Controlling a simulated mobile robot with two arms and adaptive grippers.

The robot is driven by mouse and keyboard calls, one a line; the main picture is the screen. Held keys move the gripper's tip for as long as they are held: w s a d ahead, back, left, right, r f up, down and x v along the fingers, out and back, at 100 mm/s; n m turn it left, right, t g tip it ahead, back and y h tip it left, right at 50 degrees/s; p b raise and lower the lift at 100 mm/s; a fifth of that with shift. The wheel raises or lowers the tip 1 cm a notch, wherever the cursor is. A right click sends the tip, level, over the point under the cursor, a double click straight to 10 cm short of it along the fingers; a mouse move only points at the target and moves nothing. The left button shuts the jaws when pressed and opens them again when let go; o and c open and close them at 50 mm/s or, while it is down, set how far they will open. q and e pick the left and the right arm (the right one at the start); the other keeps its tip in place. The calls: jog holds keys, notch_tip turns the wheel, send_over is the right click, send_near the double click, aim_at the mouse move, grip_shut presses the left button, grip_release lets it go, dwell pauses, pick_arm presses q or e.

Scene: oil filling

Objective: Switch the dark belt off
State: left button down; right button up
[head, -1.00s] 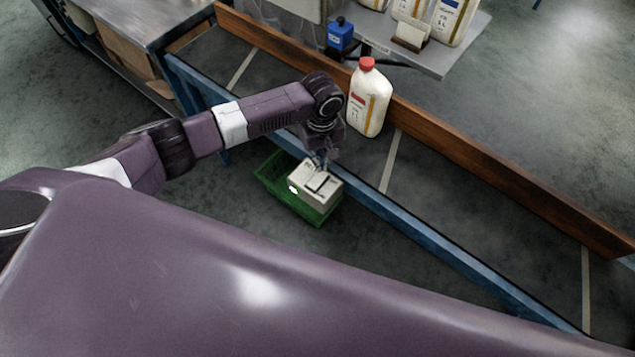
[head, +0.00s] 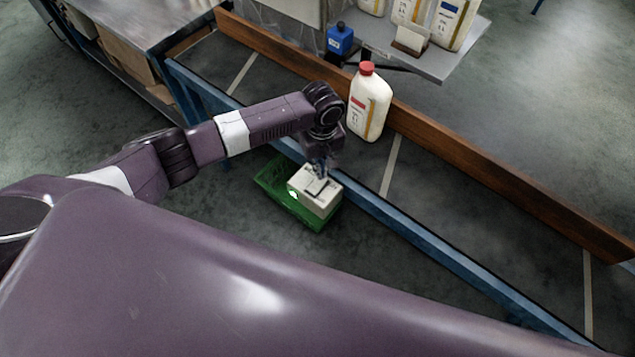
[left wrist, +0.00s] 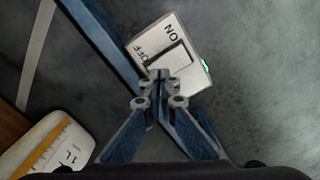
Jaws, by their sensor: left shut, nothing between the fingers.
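The dark belt (head: 450,215) runs diagonally between a blue frame edge and a wooden rail. At its near edge, a white switch box (head: 325,203) carries a rocker and a lit green lamp (head: 293,195). The left wrist view shows the box (left wrist: 190,45) with ON and OFF lettering, the rocker (left wrist: 172,62) and the green lamp at its side (left wrist: 205,65). My left gripper (head: 320,170) is shut and empty. Its fingertips (left wrist: 160,76) overlap the OFF-side end of the rocker; contact is unclear. My right gripper is out of view.
A white bottle with a red cap (head: 368,105) stands on the belt beyond my left wrist. A grey shelf (head: 440,62) with several bottles and a blue container (head: 339,40) are behind the rail.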

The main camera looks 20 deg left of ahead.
pick_arm(q)
jog(key=shift+f, duration=0.15)
dwell(0.6)
jog(key=shift+f+b, duration=0.55)
jog(key=shift+f, duration=0.5)
dwell(0.4)
jog(key=shift+r, duration=0.1)
notch_tip(320, 180, up, 7)
jog(key=p, duration=0.8)
jog(key=shift+p, duration=0.3)
